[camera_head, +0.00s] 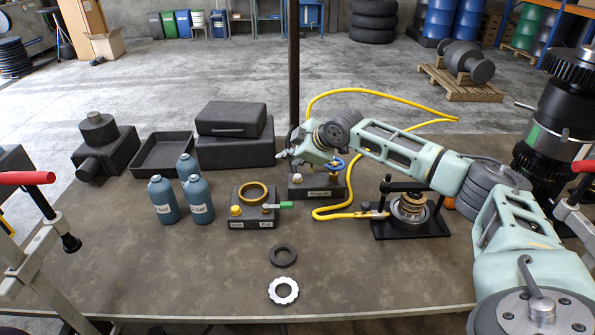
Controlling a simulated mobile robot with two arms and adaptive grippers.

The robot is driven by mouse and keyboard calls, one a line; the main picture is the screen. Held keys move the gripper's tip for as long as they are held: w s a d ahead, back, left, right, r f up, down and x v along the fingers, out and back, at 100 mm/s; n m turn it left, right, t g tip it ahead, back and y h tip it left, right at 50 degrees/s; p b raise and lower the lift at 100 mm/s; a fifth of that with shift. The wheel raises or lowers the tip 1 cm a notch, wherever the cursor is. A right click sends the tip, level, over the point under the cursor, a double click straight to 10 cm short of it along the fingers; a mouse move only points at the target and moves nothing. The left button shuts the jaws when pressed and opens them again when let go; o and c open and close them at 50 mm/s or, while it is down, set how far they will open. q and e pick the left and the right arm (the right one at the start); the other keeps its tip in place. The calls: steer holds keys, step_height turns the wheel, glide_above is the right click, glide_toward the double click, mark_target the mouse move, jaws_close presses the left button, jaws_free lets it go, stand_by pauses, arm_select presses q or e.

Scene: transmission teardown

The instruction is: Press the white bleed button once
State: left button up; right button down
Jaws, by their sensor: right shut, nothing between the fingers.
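A dark box (325,191) with a white label stands near the middle of the bench. A small pale knob (297,178) sits on its left top; it may be the white bleed button, but it is too small to be sure. My right gripper (284,153) reaches in from the right, above and slightly left of this box. It is shut and empty and appears apart from the knob. My left gripper is not in view.
A second dark box (250,221) with a yellow ring and green-handled lever stands in front-left. Blue bottles (165,203) stand left of it. A yellow hose (335,215) runs to a black fixture (408,227). Two rings lie at the front; the front-left bench is clear.

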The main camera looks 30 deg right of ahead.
step_height(320, 180, up, 3)
steer(key=shift+f+p, duration=0.15)
steer(key=shift+p, duration=0.75)
